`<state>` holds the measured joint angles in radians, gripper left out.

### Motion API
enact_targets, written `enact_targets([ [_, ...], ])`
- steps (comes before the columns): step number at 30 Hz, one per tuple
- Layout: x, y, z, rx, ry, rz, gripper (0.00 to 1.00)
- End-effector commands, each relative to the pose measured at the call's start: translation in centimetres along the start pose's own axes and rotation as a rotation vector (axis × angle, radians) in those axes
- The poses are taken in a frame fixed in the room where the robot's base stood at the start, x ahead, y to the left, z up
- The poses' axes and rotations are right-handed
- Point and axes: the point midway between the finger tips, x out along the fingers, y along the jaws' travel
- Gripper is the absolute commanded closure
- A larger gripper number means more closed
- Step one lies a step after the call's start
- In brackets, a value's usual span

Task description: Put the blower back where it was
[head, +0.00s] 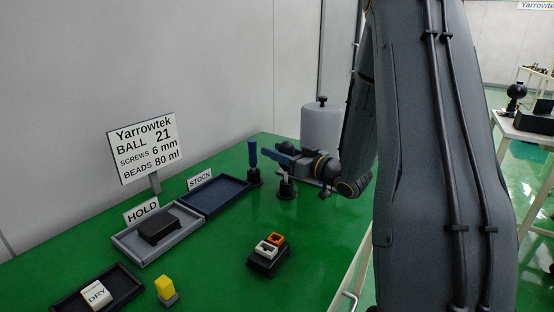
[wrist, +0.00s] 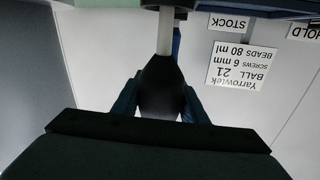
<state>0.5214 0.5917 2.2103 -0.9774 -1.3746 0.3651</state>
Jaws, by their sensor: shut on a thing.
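The blower (wrist: 162,88) is a dark bulb with a pale grey nozzle. In the wrist view it sits between the blue fingers of my gripper (wrist: 165,105), with its nozzle toward the top of the upside-down picture, so it points down. In the head view my gripper (head: 275,153) is level over the far part of the green table and shut on the blower. A pale stem shows below the fingers, above a small black base (head: 286,191). I cannot tell whether the nozzle touches or sits in that base.
A blue upright tool (head: 253,157) on a black base stands close left of my gripper. The STOCK tray (head: 214,207), the HOLD tray (head: 130,246) and a grey cylinder (head: 321,127) are nearby. A block with orange and white parts (head: 268,262) stands in front. Green table around it is clear.

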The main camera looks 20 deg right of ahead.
Motion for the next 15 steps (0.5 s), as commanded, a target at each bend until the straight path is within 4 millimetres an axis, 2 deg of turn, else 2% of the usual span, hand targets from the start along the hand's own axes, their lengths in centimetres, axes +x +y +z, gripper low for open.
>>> enact_targets([
  [1,0.0,0.1,0.9,0.004,-0.002,0.0,0.79],
  [4,0.0,0.2,2.1,0.002,-0.001,0.0,0.79],
  [15,0.0,0.2,2.6,0.001,0.0,0.001,0.79],
])
